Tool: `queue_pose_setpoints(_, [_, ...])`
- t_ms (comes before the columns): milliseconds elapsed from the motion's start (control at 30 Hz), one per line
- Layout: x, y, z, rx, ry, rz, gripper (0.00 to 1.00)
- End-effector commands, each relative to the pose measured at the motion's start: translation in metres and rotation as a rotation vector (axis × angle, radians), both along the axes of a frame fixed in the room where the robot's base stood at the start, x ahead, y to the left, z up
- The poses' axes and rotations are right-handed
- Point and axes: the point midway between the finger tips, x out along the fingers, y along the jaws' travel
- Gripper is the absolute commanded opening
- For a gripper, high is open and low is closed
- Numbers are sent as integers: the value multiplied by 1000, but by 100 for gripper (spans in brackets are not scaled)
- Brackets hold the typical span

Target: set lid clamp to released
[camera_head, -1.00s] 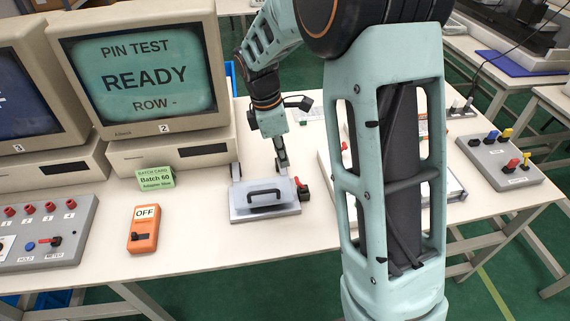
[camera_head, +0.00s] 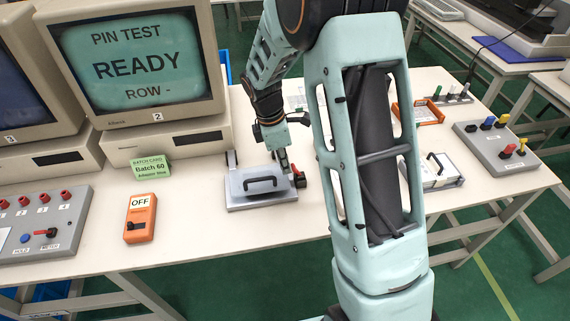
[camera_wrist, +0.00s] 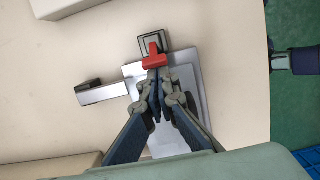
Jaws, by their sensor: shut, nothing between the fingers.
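The lid clamp is a red lever (camera_head: 299,178) on a dark block at the right edge of a grey fixture with a lid (camera_head: 240,190). The lid lies flat and carries a black handle. In the wrist view the red lever (camera_wrist: 154,60) is a T shape with its crossbar towards my fingers. My gripper (camera_wrist: 158,88) is shut and empty, its tips just short of the crossbar; I cannot tell whether they touch it. In the head view my gripper (camera_head: 286,168) is over the lid's right side, close beside the clamp.
An orange box reading OFF (camera_head: 141,218) and a green batch card (camera_head: 151,168) stand left of the fixture. A monitor (camera_head: 140,60) reads PIN TEST READY. A second lidded fixture (camera_head: 440,172) sits right of my arm. The table in front of the fixture is clear.

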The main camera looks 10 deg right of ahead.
Motion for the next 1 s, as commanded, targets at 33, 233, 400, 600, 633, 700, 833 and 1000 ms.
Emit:
queue_pose_setpoints(33, [0,-1,1,3,0,-1,0])
queue_pose_setpoints(233, [0,-3,3,38,0,-3,0])
queue_pose_setpoints(400, [0,-4,4,56,0,-2,0])
queue_pose_setpoints(600, [0,-5,5,81,0,-2,0])
queue_pose_setpoints(633, [0,-6,5,86,0,-2,0])
queue_pose_setpoints(700, [0,-7,6,102,0,-4,0])
queue_pose_setpoints(833, [0,-10,9,144,0,-7,0])
queue_pose_setpoints(1000, [0,-17,12,233,0,-10,0])
